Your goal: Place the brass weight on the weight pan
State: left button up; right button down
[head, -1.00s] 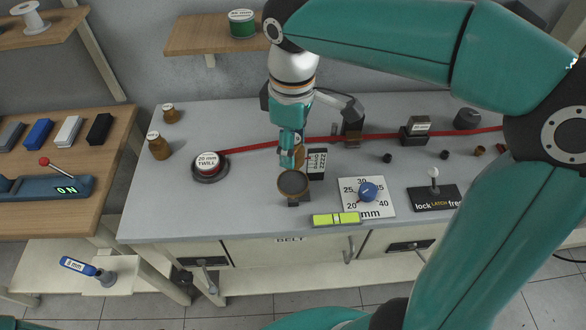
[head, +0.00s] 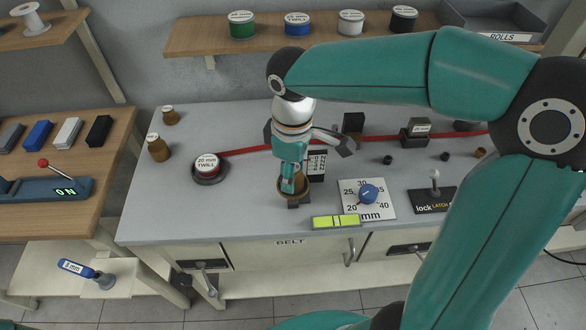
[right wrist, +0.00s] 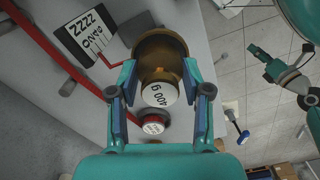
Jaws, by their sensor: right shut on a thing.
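The weight pan (head: 305,196) is a round brown cup on the bench, left of the dial card. It also shows in the right wrist view (right wrist: 160,45). My right gripper (head: 289,188) points down at the pan and overlaps it in the head view. In the right wrist view my right gripper (right wrist: 158,78) is shut on the brass weight (right wrist: 158,92), which has a white labelled top. The weight is lined up with the pan's mouth. Whether it touches the pan's floor is hidden. My left gripper (right wrist: 264,62) shows small in the right wrist view, its opening unclear.
A red belt runs across the bench behind the pan, from the twill roll (head: 207,165). A scale card (head: 317,164) stands close behind the pan. A yellow-green level (head: 336,221) and a blue dial (head: 368,193) lie to the right. The bench's front left is clear.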

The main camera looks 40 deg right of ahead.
jog(key=c, duration=0.5)
grip_release()
jog(key=shift+r, duration=0.1)
notch_tip(320, 180, up, 12)
jog(key=p, duration=0.1)
